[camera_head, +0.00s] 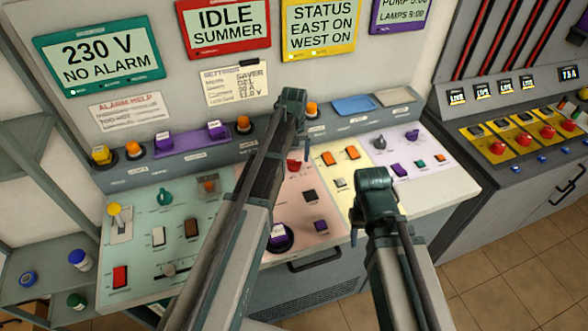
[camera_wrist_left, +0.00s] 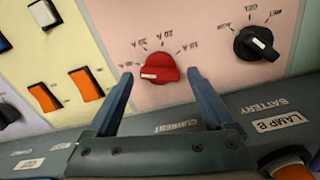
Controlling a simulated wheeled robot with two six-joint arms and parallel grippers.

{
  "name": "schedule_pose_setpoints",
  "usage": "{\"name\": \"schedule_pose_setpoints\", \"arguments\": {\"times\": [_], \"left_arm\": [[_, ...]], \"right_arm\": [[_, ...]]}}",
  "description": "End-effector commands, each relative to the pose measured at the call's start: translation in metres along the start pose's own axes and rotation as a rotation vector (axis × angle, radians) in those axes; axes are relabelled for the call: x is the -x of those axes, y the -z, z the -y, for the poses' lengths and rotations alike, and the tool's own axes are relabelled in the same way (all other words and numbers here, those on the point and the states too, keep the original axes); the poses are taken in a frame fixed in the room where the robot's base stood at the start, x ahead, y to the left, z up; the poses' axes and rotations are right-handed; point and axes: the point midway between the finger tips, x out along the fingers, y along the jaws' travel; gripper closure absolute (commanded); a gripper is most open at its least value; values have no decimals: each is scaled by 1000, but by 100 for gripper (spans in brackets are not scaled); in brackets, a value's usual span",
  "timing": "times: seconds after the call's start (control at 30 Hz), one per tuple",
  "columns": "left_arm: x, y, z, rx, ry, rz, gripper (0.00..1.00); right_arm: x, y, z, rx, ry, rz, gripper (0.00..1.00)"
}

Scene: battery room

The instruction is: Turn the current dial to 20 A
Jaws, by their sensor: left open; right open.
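The red current dial (camera_wrist_left: 160,66) sits on the pink panel section (camera_wrist_left: 190,100) in the left wrist view. Its white mark faces left, away from the 20 A label (camera_wrist_left: 174,30) above the dial. In the head view the dial (camera_head: 294,165) shows partly beside my left arm. My left gripper (camera_wrist_left: 160,75) is open, with one fingertip on each side of the dial; whether they touch it I cannot tell. In the head view my left gripper (camera_head: 302,130) points down at the console. My right gripper (camera_head: 366,215) is over the console's right part, its fingers mostly hidden.
A black battery dial (camera_wrist_left: 257,43) is close right of the red one in the wrist view. Orange rocker switches (camera_wrist_left: 86,84) are on the yellow section to the left. Other knobs and buttons crowd the console. Wall displays (camera_head: 320,27) stand behind.

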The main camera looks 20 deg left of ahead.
Motion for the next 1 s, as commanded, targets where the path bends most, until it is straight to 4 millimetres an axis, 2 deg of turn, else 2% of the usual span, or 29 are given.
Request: {"name": "schedule_pose_setpoints", "arguments": {"times": [0.03,0.13,0.5,0.57,0.9,0.93,1.0], "left_arm": [[-13,0,0,0,0,0,14],[-21,0,0,0,0,0,14],[-23,0,0,0,0,0,14],[-23,0,0,0,0,0,22],[-23,0,0,0,0,0,84],[-23,0,0,0,0,0,89],[-23,0,0,-1,0,0,89]], "right_arm": [[-13,1,1,0,0,0,50],[-21,1,2,0,0,0,50],[-23,1,2,0,0,0,50],[-23,1,2,0,0,0,50],[-23,1,2,0,0,0,50],[-23,1,2,0,0,0,50],[-23,1,2,0,0,0,50]]}}
